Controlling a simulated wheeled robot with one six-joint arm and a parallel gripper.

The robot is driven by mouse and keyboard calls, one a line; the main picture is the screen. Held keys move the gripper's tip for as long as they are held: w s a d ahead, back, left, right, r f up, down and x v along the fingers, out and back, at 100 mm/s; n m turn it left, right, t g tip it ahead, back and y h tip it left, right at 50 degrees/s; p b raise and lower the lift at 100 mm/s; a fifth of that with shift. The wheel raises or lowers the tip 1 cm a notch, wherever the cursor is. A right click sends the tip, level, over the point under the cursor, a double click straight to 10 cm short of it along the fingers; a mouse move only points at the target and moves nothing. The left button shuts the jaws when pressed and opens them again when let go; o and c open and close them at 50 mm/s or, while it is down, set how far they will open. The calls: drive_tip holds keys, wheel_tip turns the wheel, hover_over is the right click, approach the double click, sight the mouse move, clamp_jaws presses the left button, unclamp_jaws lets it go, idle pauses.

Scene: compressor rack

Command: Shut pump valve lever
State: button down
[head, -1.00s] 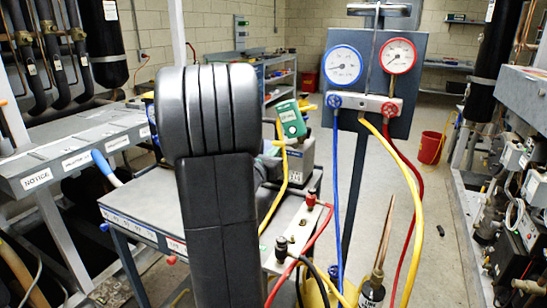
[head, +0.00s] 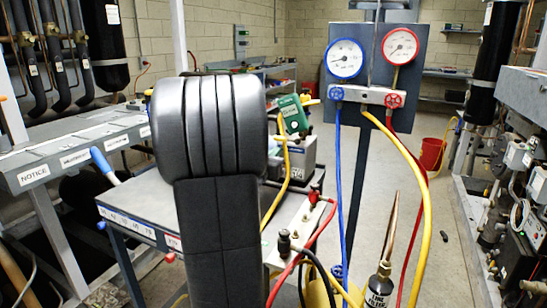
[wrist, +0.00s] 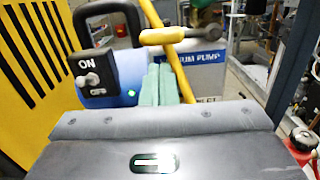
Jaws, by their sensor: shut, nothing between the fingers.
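The vacuum pump shows in the wrist view as a blue body (wrist: 118,100) with a black ON switch box and a part-hidden "PUMP" label. A brass-yellow lever (wrist: 185,35) lies roughly level across the top of the view, with a yellow hose passing behind it. My gripper (wrist: 165,84) has its green fingertips shut and empty, below the lever in the picture and in front of the pump. I cannot tell whether it touches anything. In the head view the pump (head: 297,158) is partly hidden behind my arm, and my fingertips are hidden too.
A gauge board (head: 378,65) with blue, red and yellow hoses stands right of the pump. A torch-like bottle with a copper tip (head: 382,275) is at front right. A workbench (head: 75,160) is at left. Open floor lies beyond, with a red bucket (head: 432,153).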

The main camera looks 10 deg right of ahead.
wheel_tip(320, 180, down, 2)
drive_tip(key=shift+s+f+b, duration=0.1)
drive_tip(key=shift+f+b, duration=0.15)
drive_tip(key=shift+b, duration=0.75)
drive_tip(key=v, duration=1)
drive_tip(key=shift+r, duration=0.2)
drive_tip(key=w+d+r+p, duration=0.1)
drive_tip(key=w+d, duration=0.1)
drive_tip(key=w, duration=0.1)
drive_tip(key=w+d+r+p, duration=0.1)
drive_tip(key=w+d+p, duration=0.1)
drive_tip(key=w+d+r+p, duration=0.1)
drive_tip(key=w+r+p, duration=0.1)
drive_tip(key=w, duration=0.1)
drive_tip(key=shift+w+d, duration=0.35)
drive_tip(key=shift+d, duration=0.05)
